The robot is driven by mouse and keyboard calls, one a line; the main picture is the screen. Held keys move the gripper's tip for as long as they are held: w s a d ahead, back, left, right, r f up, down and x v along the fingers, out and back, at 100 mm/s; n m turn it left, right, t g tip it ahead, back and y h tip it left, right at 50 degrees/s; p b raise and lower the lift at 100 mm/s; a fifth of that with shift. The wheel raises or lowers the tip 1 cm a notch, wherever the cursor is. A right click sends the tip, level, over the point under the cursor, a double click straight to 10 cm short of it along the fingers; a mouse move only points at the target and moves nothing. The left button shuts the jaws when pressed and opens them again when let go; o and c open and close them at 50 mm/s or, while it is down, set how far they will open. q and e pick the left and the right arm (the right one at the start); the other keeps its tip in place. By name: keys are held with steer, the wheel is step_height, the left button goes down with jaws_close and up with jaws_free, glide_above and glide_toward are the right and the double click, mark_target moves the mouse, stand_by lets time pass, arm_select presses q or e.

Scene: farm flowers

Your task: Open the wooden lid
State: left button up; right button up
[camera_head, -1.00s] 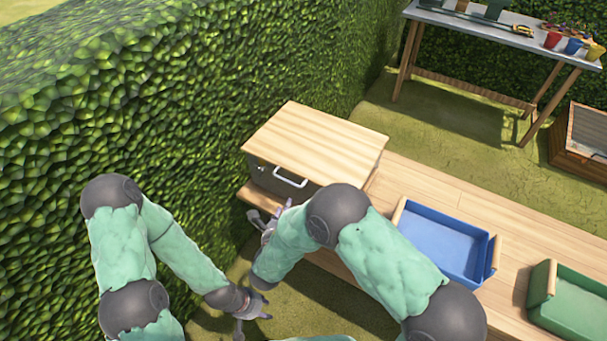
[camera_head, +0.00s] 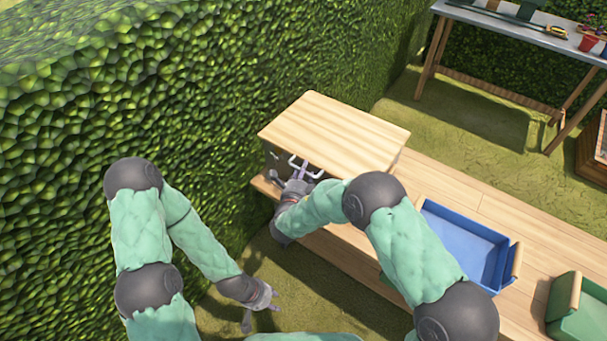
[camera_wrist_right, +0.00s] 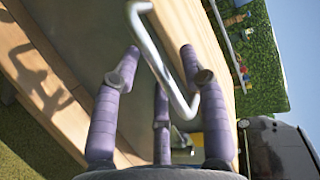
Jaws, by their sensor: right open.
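A box with a pale wooden lid (camera_head: 335,132) stands on the bench, its lid lying flat and closed. A metal bar handle (camera_head: 305,167) is on its front face. My right gripper (camera_head: 293,182) is at the handle with its fingers spread. In the right wrist view the silver handle (camera_wrist_right: 158,62) runs between the open purple fingers of my right gripper (camera_wrist_right: 163,78), not gripped. My left gripper (camera_head: 264,314) hangs low over the grass, open and empty, away from the box.
A blue tray (camera_head: 463,240) and a green tray (camera_head: 580,318) stand on the wooden bench (camera_head: 500,210) to the right. A tall hedge (camera_head: 180,90) rises close behind and left of the box. A metal-topped table (camera_head: 520,30) stands at the back right.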

steer(key=shift+w, duration=0.1)
jaws_close()
steer(key=shift+r, duration=0.15)
